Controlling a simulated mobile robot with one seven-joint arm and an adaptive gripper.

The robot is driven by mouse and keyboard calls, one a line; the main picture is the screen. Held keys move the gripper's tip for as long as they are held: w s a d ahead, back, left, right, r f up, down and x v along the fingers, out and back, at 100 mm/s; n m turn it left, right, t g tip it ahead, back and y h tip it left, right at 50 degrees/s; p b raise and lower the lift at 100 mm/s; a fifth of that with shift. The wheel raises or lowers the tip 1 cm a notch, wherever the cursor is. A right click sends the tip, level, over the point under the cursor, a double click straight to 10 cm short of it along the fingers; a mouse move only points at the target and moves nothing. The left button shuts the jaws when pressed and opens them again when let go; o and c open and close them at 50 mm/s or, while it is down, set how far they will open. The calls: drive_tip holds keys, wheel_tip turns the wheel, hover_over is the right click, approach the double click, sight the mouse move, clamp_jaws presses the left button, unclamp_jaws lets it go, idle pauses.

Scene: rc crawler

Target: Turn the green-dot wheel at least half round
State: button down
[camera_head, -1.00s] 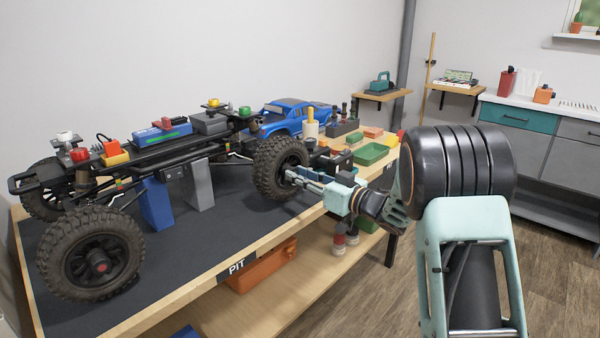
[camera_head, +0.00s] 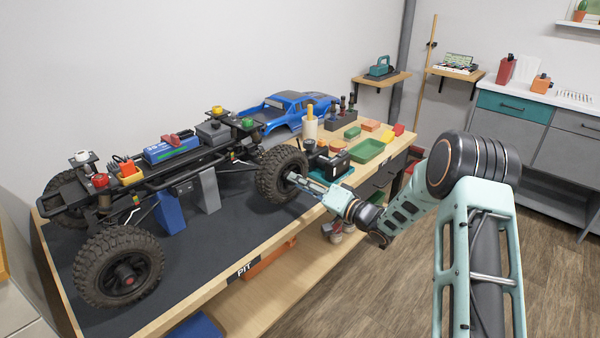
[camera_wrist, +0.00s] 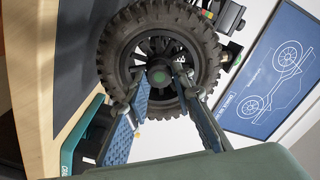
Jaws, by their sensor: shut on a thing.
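The green-dot wheel (camera_head: 268,178) is the black knobbly tyre at the near right corner of the crawler chassis (camera_head: 190,160). In the wrist view the wheel (camera_wrist: 118,40) fills the upper middle, with its green hub dot (camera_wrist: 158,75) facing me. My gripper (camera_head: 294,178) is at the wheel's outer face. In the wrist view my gripper (camera_wrist: 158,90) has one finger on each side of the hub, shut on the wheel with the fingertips apart. The exact contact at the spokes is hard to tell. Another wheel (camera_head: 119,266), with a red hub dot, is at the near left.
The chassis is propped on blue and grey stands (camera_head: 208,190) on a dark mat (camera_head: 215,240). The mat's front right is clear.

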drive_tip(key=shift+m+p, duration=2.35)
drive_tip(key=shift+m, duration=1.35)
drive_tip(key=shift+f, duration=0.1)
drive_tip(key=c, duration=1.7)
unclamp_jaws()
drive_tip(key=shift+o, duration=0.2)
drive_tip(key=v, duration=1.2)
